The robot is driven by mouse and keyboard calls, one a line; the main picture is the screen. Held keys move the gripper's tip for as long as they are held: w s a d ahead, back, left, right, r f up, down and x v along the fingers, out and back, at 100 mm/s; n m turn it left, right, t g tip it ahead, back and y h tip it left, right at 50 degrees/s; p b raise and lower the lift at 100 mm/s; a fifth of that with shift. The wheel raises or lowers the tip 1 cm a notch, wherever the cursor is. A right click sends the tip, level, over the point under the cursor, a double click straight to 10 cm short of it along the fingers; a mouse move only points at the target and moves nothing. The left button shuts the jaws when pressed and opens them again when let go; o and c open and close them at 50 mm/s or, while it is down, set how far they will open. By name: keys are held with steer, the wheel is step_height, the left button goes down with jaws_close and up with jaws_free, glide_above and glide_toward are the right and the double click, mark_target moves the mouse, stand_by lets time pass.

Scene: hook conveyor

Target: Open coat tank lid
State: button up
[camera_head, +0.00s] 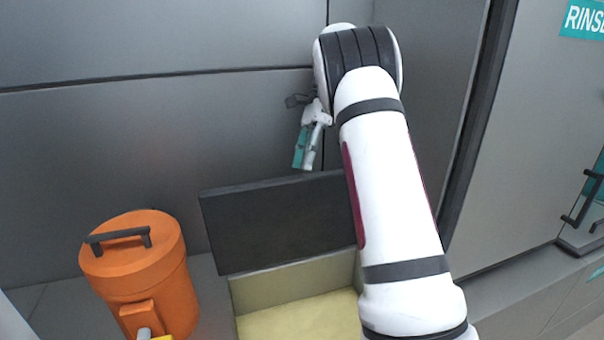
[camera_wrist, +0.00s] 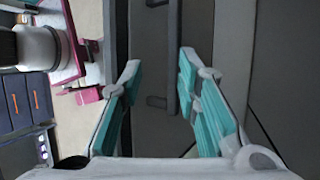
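The coat tank (camera_head: 292,282) shows in the head view with a pale yellow inside. Its dark lid (camera_head: 280,222) stands raised at the back of the opening, its flat underside toward me. My gripper (camera_head: 305,165) is just above and behind the lid's top edge, partly hidden by my arm. In the wrist view, my gripper (camera_wrist: 160,62) is open, its teal-padded fingers wide apart. A dark bar handle (camera_wrist: 173,60) on a dark panel lies beyond and between the fingertips. I cannot tell whether either finger touches it.
An orange canister (camera_head: 150,275) with a black handle stands left of the tank. A grey wall (camera_head: 150,140) is close behind. A teal "RINSE" sign (camera_head: 588,18) and another black handle (camera_head: 583,205) are at the right. Blue drawers (camera_wrist: 25,98) show left in the wrist view.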

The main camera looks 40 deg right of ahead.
steer(key=shift+v, duration=1.4)
steer(key=shift+s, duration=0.1)
